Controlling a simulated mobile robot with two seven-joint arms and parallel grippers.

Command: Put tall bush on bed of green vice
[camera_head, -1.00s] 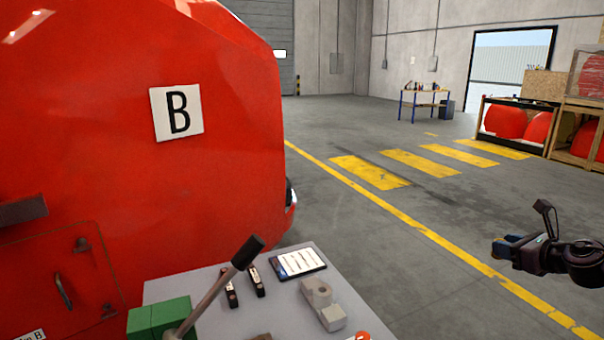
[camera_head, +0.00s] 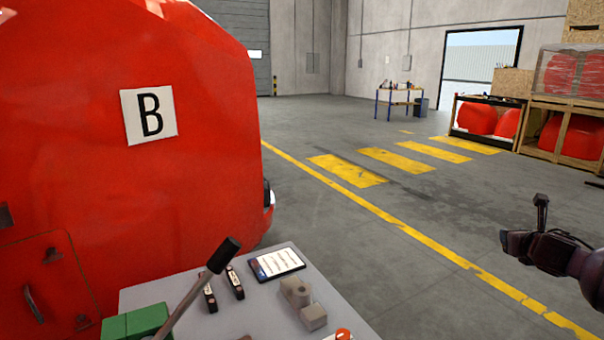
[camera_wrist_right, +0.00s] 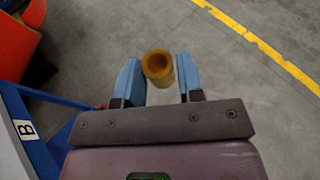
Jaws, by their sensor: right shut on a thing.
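The tall bush (camera_wrist_right: 158,68) is a hollow yellow-brown cylinder, its open end facing the right wrist camera. My right gripper (camera_wrist_right: 159,78) is shut on it with blue fingers, one on each side. In the head view my right gripper (camera_head: 513,243) is over open floor at the right, well away from the bench; the bush cannot be made out there. The green vice (camera_head: 137,322) is on the grey bench at the bottom left, partly cut off by the picture edge. Its bed is not clearly visible. My left gripper is not in view.
The grey bench top (camera_head: 250,315) also holds a dark-framed panel (camera_head: 277,264), two small black tools (camera_head: 222,288) and a grey-beige block part (camera_head: 303,303). A large red nosecone (camera_head: 90,190) marked B stands behind it. Floor to the right is clear.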

